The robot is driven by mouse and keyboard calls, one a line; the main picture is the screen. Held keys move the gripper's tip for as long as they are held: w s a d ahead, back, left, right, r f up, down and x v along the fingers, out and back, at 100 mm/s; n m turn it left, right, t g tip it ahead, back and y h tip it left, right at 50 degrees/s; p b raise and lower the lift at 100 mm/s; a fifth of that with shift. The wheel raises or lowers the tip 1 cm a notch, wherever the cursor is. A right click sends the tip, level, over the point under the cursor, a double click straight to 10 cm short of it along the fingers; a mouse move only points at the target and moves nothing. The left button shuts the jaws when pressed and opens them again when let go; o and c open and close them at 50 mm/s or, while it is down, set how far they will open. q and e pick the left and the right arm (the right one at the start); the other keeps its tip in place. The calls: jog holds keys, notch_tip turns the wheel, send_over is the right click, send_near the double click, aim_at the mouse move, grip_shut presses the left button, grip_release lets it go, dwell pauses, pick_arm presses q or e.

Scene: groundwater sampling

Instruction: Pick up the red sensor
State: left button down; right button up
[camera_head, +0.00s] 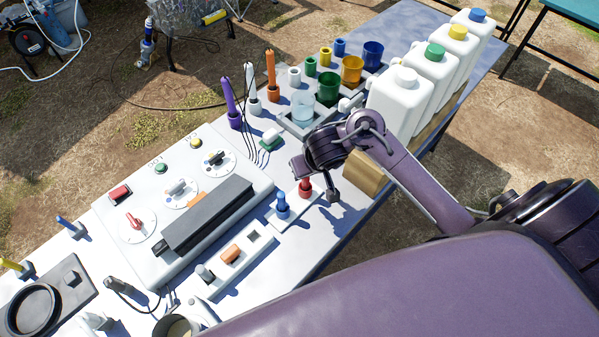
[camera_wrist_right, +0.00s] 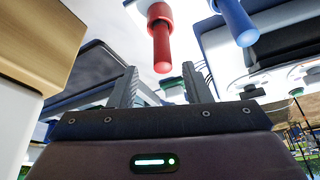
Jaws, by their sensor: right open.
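The red sensor (camera_head: 305,187) stands upright in a white holder (camera_head: 293,207) near the front edge of the table, beside the blue sensor (camera_head: 282,206). In the right wrist view the red sensor (camera_wrist_right: 161,42) appears large, its rounded end seen between the directions of my two fingers. The blue sensor (camera_wrist_right: 236,22) is to its right there. My right gripper (camera_head: 314,179) is just above and beside the red sensor; its fingers (camera_wrist_right: 160,88) are open with nothing held. Whether a finger touches the sensor cannot be told. My left gripper is not in view.
A control box (camera_head: 180,200) with knobs and a dark bar lies left of the sensors. A white tray with an orange piece (camera_head: 230,253) is in front.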

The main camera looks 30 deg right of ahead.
aim_at(305, 183)
notch_tip(305, 183, down, 3)
jog(key=shift+s+a+r+b, duration=0.1)
jog(key=shift+s+r+b, duration=0.05)
jog(key=shift+b, duration=0.6)
jog(key=w+f, duration=0.2)
jog(key=shift+f+b, duration=0.3)
jog(key=shift+b, duration=0.05)
jog(key=shift+w+f, duration=0.25)
jog(key=shift+f, duration=0.05)
jog(key=shift+s+r, duration=0.1)
jog(key=shift+s, duration=0.15)
jog(key=c, duration=0.9)
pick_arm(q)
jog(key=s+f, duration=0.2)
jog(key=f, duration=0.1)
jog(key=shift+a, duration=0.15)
pick_arm(e)
grip_shut()
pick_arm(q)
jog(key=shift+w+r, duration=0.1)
pick_arm(e)
jog(key=shift+r, duration=0.1)
